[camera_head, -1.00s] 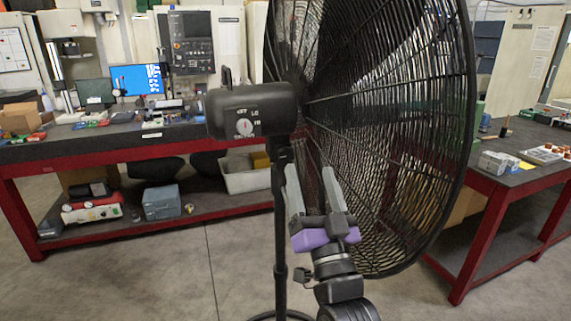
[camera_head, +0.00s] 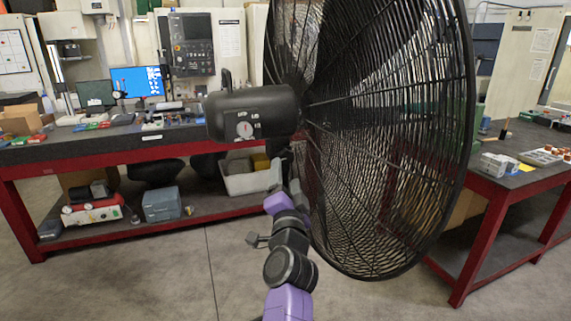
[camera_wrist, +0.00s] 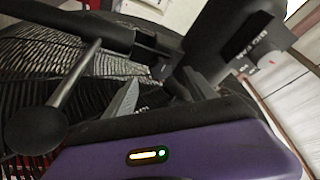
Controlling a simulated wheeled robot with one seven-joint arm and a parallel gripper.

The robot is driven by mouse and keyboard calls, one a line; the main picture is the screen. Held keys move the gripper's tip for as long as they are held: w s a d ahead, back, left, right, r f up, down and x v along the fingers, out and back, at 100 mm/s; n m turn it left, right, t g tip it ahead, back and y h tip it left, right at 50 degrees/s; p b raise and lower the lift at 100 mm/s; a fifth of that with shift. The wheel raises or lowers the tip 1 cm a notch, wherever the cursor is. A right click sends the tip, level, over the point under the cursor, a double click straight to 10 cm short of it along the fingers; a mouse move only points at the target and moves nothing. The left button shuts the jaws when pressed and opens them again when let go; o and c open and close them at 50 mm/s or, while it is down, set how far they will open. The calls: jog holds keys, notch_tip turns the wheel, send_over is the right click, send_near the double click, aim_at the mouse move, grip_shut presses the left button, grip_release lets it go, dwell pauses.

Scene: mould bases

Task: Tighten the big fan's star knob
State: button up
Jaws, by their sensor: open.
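The big black fan stands in the middle of the head view, with its wire cage (camera_head: 395,130) on the right and its motor housing (camera_head: 248,112) with a dial on the left. My gripper (camera_wrist: 160,80) is open below the housing, its two fingers pointing at the dark joint under it in the wrist view. The housing (camera_wrist: 232,35) shows there at upper right. A thin rod with a dark round end (camera_wrist: 35,128) shows at left; I cannot tell whether it is the star knob.
A red-framed bench (camera_head: 130,150) with screens and parts stands behind the fan. Another red bench (camera_head: 520,180) stands at right. The grey floor (camera_head: 130,280) at lower left is clear. The cage is close to my arm's right side.

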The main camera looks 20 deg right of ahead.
aim_at(285, 160)
jog(key=shift+x, duration=2.65)
jog(key=c, duration=1.4)
jog(key=shift+r+p, duration=0.1)
jog(key=shift+p, duration=0.35)
